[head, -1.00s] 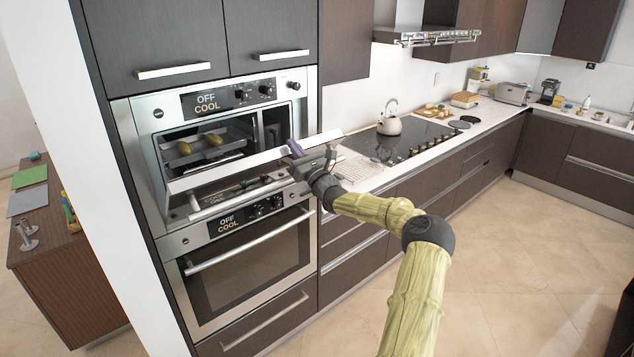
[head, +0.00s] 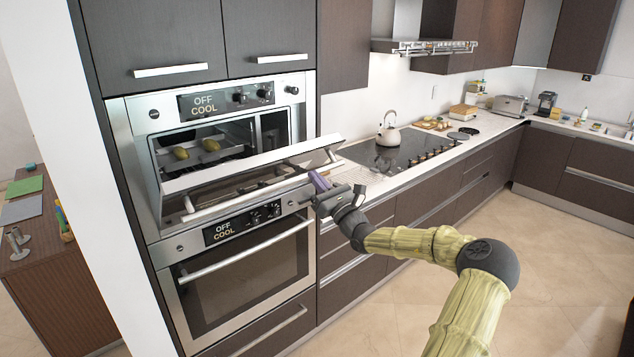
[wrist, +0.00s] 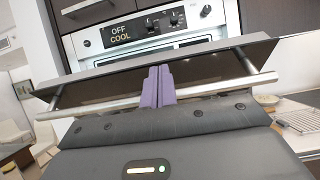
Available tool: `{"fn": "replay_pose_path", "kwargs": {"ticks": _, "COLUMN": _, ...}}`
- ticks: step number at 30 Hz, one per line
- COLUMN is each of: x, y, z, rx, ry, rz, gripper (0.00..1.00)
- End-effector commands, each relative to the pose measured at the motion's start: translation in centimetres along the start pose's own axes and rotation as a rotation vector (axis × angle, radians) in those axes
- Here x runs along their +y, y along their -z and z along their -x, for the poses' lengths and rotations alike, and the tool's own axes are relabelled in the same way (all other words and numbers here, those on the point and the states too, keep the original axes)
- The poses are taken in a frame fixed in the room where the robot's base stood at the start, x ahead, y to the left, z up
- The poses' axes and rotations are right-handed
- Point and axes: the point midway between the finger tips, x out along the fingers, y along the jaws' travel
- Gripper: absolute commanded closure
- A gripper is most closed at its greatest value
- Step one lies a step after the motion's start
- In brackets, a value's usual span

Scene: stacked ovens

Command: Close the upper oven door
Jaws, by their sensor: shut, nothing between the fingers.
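The upper oven door (head: 250,166) is partly open, hinged at its bottom and tilted outward from the upper oven (head: 215,150). Its long bar handle (head: 245,198) runs along the door's outer face. My gripper (head: 318,182) is near the right end of the door, on its outer side. In the wrist view the purple fingers of my gripper (wrist: 158,86) are together and empty, pointing at the door (wrist: 115,88) across the handle bar (wrist: 215,88). I cannot tell whether they touch the door or handle.
Two yellowish food items (head: 196,148) lie on a rack inside the upper oven. The lower oven door (head: 245,270) is shut. A counter (head: 405,170) with a kettle (head: 388,135) on its cooktop runs to the right. The floor (head: 560,270) at right is clear.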

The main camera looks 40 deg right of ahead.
Motion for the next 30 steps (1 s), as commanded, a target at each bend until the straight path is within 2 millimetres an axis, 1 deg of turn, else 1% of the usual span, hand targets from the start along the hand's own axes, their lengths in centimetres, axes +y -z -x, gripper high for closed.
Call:
{"fn": "replay_pose_path", "kwargs": {"ticks": 3, "x": 0.2, "y": 0.1, "z": -0.1, "rx": 0.003, "ry": -0.006, "rz": 0.002, "gripper": 1.0}}
{"fn": "replay_pose_path", "kwargs": {"ticks": 5, "x": 1.1, "y": 0.4, "z": -0.3, "rx": 0.013, "ry": -0.028, "rz": 0.008, "gripper": 1.0}}
{"fn": "replay_pose_path", "kwargs": {"ticks": 8, "x": 4.7, "y": 1.6, "z": -1.1, "rx": 0.058, "ry": -0.12, "rz": 0.041, "gripper": 1.0}}
{"fn": "replay_pose_path", "kwargs": {"ticks": 11, "x": 11.3, "y": 4.0, "z": -1.6, "rx": 0.139, "ry": -0.297, "rz": 0.109, "gripper": 1.0}}
{"fn": "replay_pose_path", "kwargs": {"ticks": 12, "x": 14.6, "y": 5.1, "z": -1.4, "rx": 0.179, "ry": -0.393, "rz": 0.148, "gripper": 1.0}}
{"fn": "replay_pose_path", "kwargs": {"ticks": 14, "x": 19.8, "y": 7.0, "z": -0.5, "rx": 0.243, "ry": -0.549, "rz": 0.218, "gripper": 1.0}}
{"fn": "replay_pose_path", "kwargs": {"ticks": 15, "x": 23.0, "y": 8.1, "z": 0.5, "rx": 0.284, "ry": -0.656, "rz": 0.269, "gripper": 1.0}}
{"fn": "replay_pose_path", "kwargs": {"ticks": 17, "x": 27.3, "y": 9.6, "z": 2.4, "rx": 0.338, "ry": -0.813, "rz": 0.349, "gripper": 1.0}}
{"fn": "replay_pose_path", "kwargs": {"ticks": 18, "x": 29.8, "y": 10.4, "z": 4.0, "rx": 0.369, "ry": -0.916, "rz": 0.403, "gripper": 1.0}}
{"fn": "replay_pose_path", "kwargs": {"ticks": 20, "x": 32.9, "y": 11.4, "z": 6.4, "rx": 0.411, "ry": -1.065, "rz": 0.488, "gripper": 1.0}}
{"fn": "replay_pose_path", "kwargs": {"ticks": 21, "x": 34.6, "y": 11.9, "z": 8.2, "rx": 0.435, "ry": -1.161, "rz": 0.547, "gripper": 1.0}}
{"fn": "replay_pose_path", "kwargs": {"ticks": 23, "x": 36.7, "y": 12.4, "z": 10.9, "rx": 0.463, "ry": -1.303, "rz": 0.638, "gripper": 1.0}}
{"fn": "replay_pose_path", "kwargs": {"ticks": 24, "x": 37.7, "y": 12.6, "z": 12.7, "rx": 0.478, "ry": -1.393, "rz": 0.7, "gripper": 1.0}}
{"fn": "replay_pose_path", "kwargs": {"ticks": 25, "x": 38.3, "y": 12.7, "z": 13.9, "rx": 0.487, "ry": -1.46, "rz": 0.749, "gripper": 1.0}}
{"fn": "replay_pose_path", "kwargs": {"ticks": 27, "x": 39.3, "y": 12.6, "z": 16.8, "rx": 0.499, "ry": -1.608, "rz": 0.863, "gripper": 1.0}}
{"fn": "replay_pose_path", "kwargs": {"ticks": 30, "x": 39.8, "y": 12.0, "z": 20.4, "rx": 0.497, "ry": -1.803, "rz": 1.032, "gripper": 1.0}}
